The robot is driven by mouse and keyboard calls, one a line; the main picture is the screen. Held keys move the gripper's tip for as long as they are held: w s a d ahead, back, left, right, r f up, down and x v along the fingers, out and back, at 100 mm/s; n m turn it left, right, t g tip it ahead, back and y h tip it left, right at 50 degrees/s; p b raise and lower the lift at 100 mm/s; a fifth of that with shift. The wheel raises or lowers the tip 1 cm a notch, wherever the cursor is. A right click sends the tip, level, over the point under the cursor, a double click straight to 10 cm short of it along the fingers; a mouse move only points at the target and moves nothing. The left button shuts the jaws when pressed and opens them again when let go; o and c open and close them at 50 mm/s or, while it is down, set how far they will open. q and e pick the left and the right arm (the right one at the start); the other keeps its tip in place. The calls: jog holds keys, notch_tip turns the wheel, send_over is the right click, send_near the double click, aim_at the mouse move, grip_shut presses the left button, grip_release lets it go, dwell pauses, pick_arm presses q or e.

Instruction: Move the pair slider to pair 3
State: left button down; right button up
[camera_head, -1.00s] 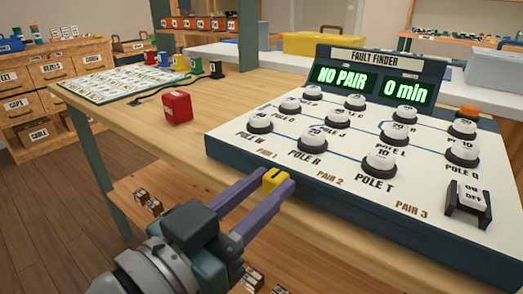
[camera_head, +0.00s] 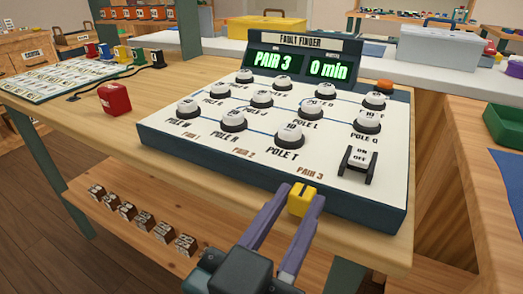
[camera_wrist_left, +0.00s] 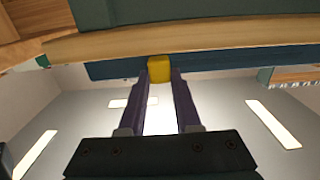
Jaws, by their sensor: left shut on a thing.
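The fault finder panel (camera_head: 225,160) lies on the wooden workbench, with white pole knobs and the printed labels PAIR 1, PAIR 2 and PAIR 3. Its green display (camera_head: 275,63) reads PAIR 3 and 0 min. The yellow pair slider (camera_head: 302,200) is at the panel's front edge, just below the PAIR 3 label. My left gripper (camera_head: 300,207) is shut on the slider, a purple finger on each side. In the left wrist view the yellow slider (camera_wrist_left: 160,69) sits between the fingertips. My right gripper is not in view.
An ON/OFF switch (camera_head: 358,162) stands right of the slider on the panel. A red block (camera_head: 114,98) lies on the bench left of the panel. Several small label blocks (camera_head: 145,221) sit on the lower shelf. A green tray (camera_head: 503,126) is at the far right.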

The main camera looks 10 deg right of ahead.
pick_arm(q)
jog(key=shift+d, duration=0.1)
jog(key=c, duration=0.6)
grip_release()
jog(key=shift+s+d, duration=0.1)
jog(key=shift+s, duration=0.05)
jog(key=p+v, duration=0.2)
jog(key=v, duration=0.8)
